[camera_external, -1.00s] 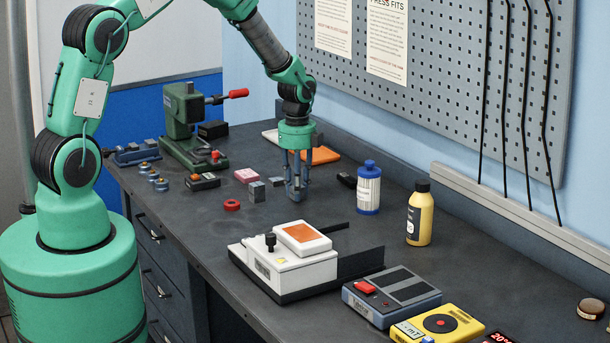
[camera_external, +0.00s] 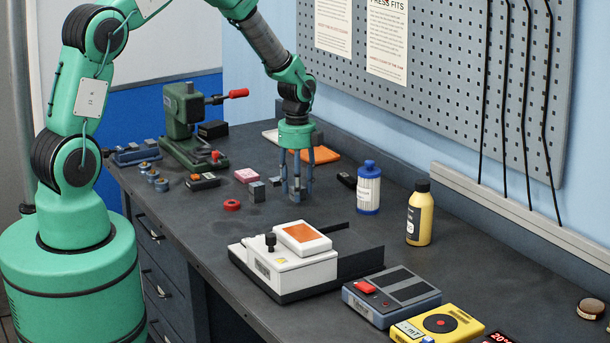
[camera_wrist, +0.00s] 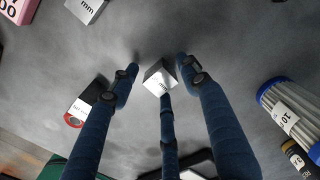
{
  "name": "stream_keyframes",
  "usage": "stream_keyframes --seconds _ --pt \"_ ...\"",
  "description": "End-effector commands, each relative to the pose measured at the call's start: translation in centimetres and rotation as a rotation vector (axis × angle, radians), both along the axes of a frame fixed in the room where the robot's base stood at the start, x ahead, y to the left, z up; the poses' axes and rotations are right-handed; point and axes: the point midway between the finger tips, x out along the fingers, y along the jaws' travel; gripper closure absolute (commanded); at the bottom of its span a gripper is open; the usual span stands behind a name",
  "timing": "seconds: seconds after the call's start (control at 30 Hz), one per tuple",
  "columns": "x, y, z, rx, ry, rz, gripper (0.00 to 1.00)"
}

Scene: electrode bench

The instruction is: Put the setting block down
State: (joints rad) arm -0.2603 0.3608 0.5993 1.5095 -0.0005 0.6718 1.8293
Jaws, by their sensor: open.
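A small metal block with a marked face (camera_wrist: 160,78) sits on the bench between the fingertips in the wrist view; I take it for the setting block. My gripper (camera_external: 297,192) is low over the middle of the bench. In the wrist view my gripper (camera_wrist: 160,74) has its three blue fingers spread around the block, open. In the external view the fingers largely hide that block. Another grey metal block (camera_external: 257,191) stands to the left of my gripper, and it shows near the top edge of the wrist view (camera_wrist: 86,8).
A pink block (camera_external: 247,175) and a red ring (camera_external: 232,205) lie to the left. A blue-capped bottle (camera_external: 368,190) and a yellow bottle (camera_external: 419,215) stand to the right. A white device (camera_external: 290,262) is in front. An orange-floored tray (camera_external: 320,154) lies behind.

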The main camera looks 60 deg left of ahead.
Motion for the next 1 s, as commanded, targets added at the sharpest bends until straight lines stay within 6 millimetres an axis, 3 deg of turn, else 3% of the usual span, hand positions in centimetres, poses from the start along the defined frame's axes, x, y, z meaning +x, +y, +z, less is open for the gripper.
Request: stream_keyframes --seconds 0.17,0.7,1.0 --pt "0.1 0.0 1.7 0.001 -0.002 0.000 0.53" --pt "0.0 0.0 10.0 0.000 -0.002 0.000 0.53" --pt "0.0 0.0 11.7 0.000 0.000 0.000 0.53"
